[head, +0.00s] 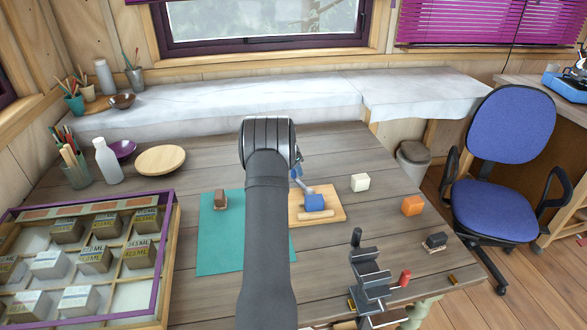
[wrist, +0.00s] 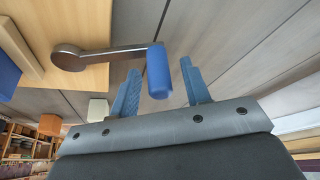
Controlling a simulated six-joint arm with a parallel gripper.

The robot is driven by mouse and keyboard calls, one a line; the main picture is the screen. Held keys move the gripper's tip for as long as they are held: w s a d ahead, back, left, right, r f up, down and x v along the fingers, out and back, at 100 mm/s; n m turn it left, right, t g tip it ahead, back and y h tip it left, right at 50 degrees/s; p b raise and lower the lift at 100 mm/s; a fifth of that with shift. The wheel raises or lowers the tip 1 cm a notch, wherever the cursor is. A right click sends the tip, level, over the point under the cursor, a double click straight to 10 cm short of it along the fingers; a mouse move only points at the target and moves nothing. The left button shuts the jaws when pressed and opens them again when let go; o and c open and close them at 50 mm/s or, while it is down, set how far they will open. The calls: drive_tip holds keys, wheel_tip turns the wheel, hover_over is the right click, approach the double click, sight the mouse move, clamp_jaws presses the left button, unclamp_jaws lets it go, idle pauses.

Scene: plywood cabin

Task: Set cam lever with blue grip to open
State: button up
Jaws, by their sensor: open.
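The cam lever (wrist: 105,52) is a grey metal arm on a round pivot, fixed to a pale wooden board (head: 335,211). Its blue grip (wrist: 158,72) sticks out at the arm's free end. A blue block (head: 315,204) sits on the board beside the lever; it also shows at the left edge of the wrist view (wrist: 7,76). My gripper (wrist: 160,80) is open, its two blue fingers on either side of the grip, with gaps visible. In the head view my arm hides most of the gripper, and the grip cannot be told from the fingers.
A teal mat (head: 216,255) with a brown block (head: 221,199) lies left of the board. A white block (head: 360,182) and an orange block (head: 412,205) stand to the right. A dark metal clamp stand (head: 369,275) is near the front. A compartment case (head: 170,235) fills the left.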

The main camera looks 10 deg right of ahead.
clamp_jaws()
drive_tip(key=shift+a, duration=0.1)
drive_tip(key=shift+s+a+n+t+y, duration=0.2)
drive_tip(key=shift+s+a+n, duration=0.15)
drive_tip(key=shift+a+n, duration=0.3)
drive_tip(key=shift+s+a+n+t+y, duration=0.2)
drive_tip(key=shift+s+a+n, duration=0.2)
drive_tip(key=shift+n, duration=0.35)
drive_tip(key=a+n, duration=0.1)
drive_tip(key=s+a+n, duration=0.1)
drive_tip(key=shift+s+n+t+y, duration=0.25)
drive_tip(key=shift+n+t+y, duration=0.05)
drive_tip(key=shift+y, duration=0.1)
drive_tip(key=s+a+n, duration=0.1)
drive_tip(key=s+n+y, duration=0.1)
drive_tip(key=n, duration=0.1)
drive_tip(key=shift+s+a+n, duration=0.3)
drive_tip(key=shift+s+a, duration=0.05)
drive_tip(key=shift+s+a+n+t+y, duration=0.2)
drive_tip(key=shift+s+n+y, duration=0.1)
drive_tip(key=shift+s+n, duration=0.25)
drive_tip(key=shift+s+a+n+t+y, duration=0.2)
drive_tip(key=shift+s+n+y, duration=0.15)
drive_tip(key=shift+n, duration=0.2)
drive_tip(key=shift+s+n+y, duration=0.35)
drive_tip(key=shift+s+n, duration=0.7)
drive_tip(key=shift+n, duration=0.15)
